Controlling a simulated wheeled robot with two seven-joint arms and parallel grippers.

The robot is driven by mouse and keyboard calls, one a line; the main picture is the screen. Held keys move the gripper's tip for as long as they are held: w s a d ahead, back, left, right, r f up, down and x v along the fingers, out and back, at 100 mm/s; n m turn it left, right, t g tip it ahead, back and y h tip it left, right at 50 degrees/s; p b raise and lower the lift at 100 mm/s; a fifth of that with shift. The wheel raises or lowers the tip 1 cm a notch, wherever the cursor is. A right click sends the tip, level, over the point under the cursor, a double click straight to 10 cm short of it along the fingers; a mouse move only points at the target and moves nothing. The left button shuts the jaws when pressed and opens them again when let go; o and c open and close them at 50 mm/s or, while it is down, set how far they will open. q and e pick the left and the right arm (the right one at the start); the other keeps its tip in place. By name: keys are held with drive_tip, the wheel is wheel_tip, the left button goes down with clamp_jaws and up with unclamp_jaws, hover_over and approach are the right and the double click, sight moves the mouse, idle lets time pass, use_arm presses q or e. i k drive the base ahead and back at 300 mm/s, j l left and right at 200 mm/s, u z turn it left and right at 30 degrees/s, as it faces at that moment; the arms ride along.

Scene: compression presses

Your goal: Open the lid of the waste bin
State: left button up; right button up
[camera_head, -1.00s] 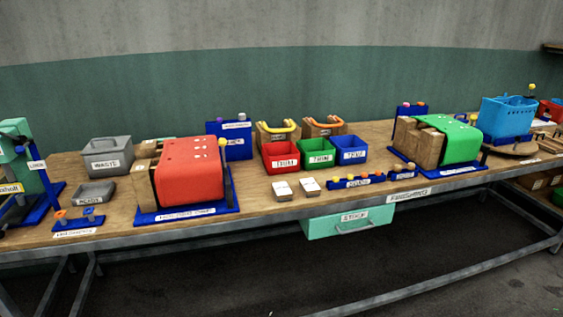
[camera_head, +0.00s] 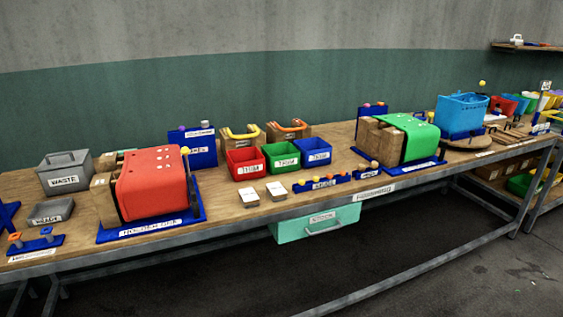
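The waste bin (camera_head: 66,172) is a grey box with a white label reading WASTE, at the back left of the workbench in the head view. A grey lid with a raised handle appears to cover its top, and it looks closed. Neither of my grippers shows in this view.
A red press (camera_head: 157,183) stands right of the bin, with a low grey tray (camera_head: 50,212) in front of it. Red, green and blue bins (camera_head: 281,155) and a green press (camera_head: 405,138) stand farther right. A teal drawer (camera_head: 318,222) hangs below the bench edge.

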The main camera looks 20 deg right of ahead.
sight(52, 161)
drive_tip(key=i+j+z, duration=0.45)
drive_tip(key=i+j, duration=0.35)
drive_tip(key=i, duration=0.05)
